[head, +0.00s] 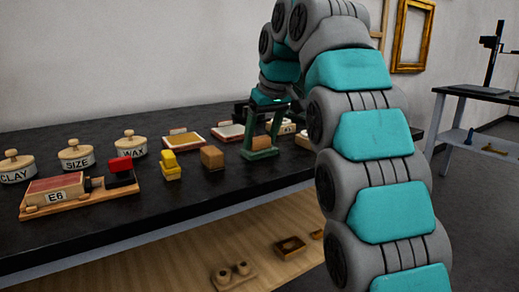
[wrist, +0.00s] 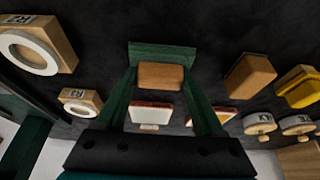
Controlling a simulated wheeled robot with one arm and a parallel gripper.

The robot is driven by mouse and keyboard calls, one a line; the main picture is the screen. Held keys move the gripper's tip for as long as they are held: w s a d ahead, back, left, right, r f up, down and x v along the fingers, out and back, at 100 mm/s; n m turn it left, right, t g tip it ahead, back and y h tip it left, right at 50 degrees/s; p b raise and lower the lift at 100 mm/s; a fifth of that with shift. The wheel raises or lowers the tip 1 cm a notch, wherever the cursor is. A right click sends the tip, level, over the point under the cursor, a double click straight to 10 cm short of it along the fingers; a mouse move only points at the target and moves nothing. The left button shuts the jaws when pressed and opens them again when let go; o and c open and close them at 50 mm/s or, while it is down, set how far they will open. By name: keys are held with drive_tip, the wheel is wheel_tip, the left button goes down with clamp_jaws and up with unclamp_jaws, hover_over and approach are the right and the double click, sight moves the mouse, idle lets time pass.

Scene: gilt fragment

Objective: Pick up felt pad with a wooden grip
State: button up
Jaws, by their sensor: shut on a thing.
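The felt pad with a wooden grip shows in the head view as a dark green base (head: 260,154) under a brown wooden block (head: 261,143), near the front edge of the black table. In the wrist view the wooden grip (wrist: 161,76) sits between the two green fingers, and the green pad (wrist: 163,52) shows beyond it. My gripper (wrist: 161,84) is shut on the wooden grip; it also shows in the head view (head: 260,135), pointing down over the pad. I cannot tell whether the pad touches the table. The sides of the grip are partly hidden by the fingers.
A plain wooden block (head: 212,157) and a yellow block (head: 170,166) stand to the left. Farther left are a tray with the E6 box (head: 57,196) and lidded jars (head: 76,156). Red-edged panels (head: 184,141) lie behind. In the wrist view, a ringed block (wrist: 38,48) lies at left.

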sight(261, 138)
drive_tip(key=c, duration=0.7)
drive_tip(key=shift+c, duration=0.2)
drive_tip(key=shift+r, duration=0.1)
drive_tip(key=shift+r+p, duration=0.5)
drive_tip(key=shift+p, duration=0.15)
wheel_tip(261, 138, up, 3)
drive_tip(key=p, duration=0.3)
drive_tip(key=s+d+b, duration=0.3)
drive_tip(key=s, duration=1.2)
drive_tip(key=shift+s+r, duration=0.35)
drive_tip(key=shift+d, duration=0.1)
